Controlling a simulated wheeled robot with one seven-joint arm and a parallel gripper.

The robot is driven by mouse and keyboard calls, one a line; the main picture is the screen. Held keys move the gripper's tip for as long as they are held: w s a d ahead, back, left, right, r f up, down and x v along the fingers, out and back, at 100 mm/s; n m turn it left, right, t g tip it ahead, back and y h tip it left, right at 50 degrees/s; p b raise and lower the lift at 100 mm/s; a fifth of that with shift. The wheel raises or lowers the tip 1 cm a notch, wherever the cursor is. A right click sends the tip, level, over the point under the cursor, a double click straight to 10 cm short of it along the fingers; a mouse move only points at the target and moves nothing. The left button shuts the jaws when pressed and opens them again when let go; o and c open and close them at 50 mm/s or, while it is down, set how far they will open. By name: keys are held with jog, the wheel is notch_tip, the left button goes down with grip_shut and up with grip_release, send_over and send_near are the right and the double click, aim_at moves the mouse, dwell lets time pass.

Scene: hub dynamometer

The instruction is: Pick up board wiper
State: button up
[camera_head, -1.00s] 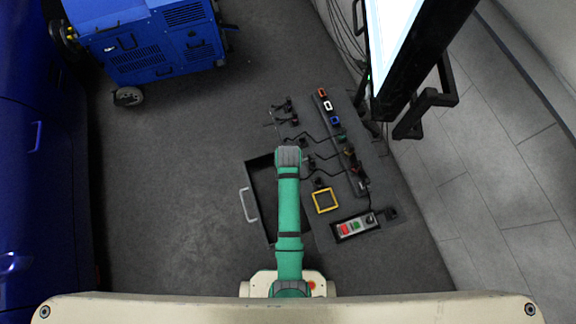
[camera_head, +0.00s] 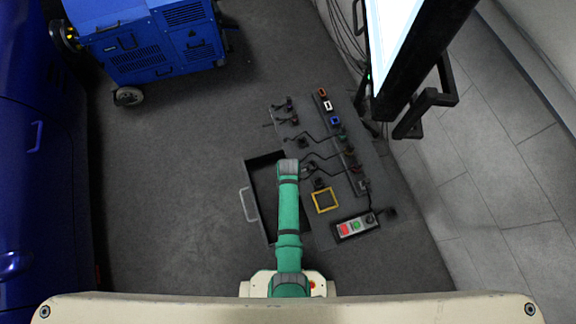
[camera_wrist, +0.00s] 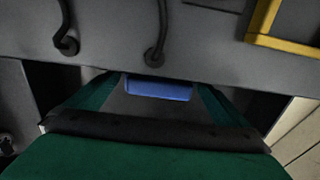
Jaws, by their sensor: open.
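No board wiper can be made out for certain. In the wrist view a small blue block (camera_wrist: 158,91) shows between the dark green sides of my gripper (camera_wrist: 155,84); it may be the wiper, but most of it is hidden. My gripper looks open, and I cannot tell whether it touches the block. In the head view the end of my green arm (camera_head: 288,168) is above the right side of an open dark drawer (camera_head: 262,180), and hides part of its inside.
Right of the drawer, a dark panel (camera_head: 318,140) carries cables, coloured connectors, a yellow square frame (camera_head: 325,201) and a button box (camera_head: 356,226). A screen on a black stand (camera_head: 412,60) is at the upper right. A blue machine (camera_head: 155,45) is at the upper left. Floor between is clear.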

jog(key=shift+c, duration=0.3)
jog(key=c, duration=0.9)
jog(key=shift+r, duration=0.5)
jog(key=s+r, duration=0.4)
jog(key=s+a+r, duration=0.1)
jog(key=s+r, duration=0.3)
jog(key=s, duration=0.1)
jog(key=s+r, duration=0.4)
jog(key=s, duration=0.1)
jog(key=shift+a, duration=0.15)
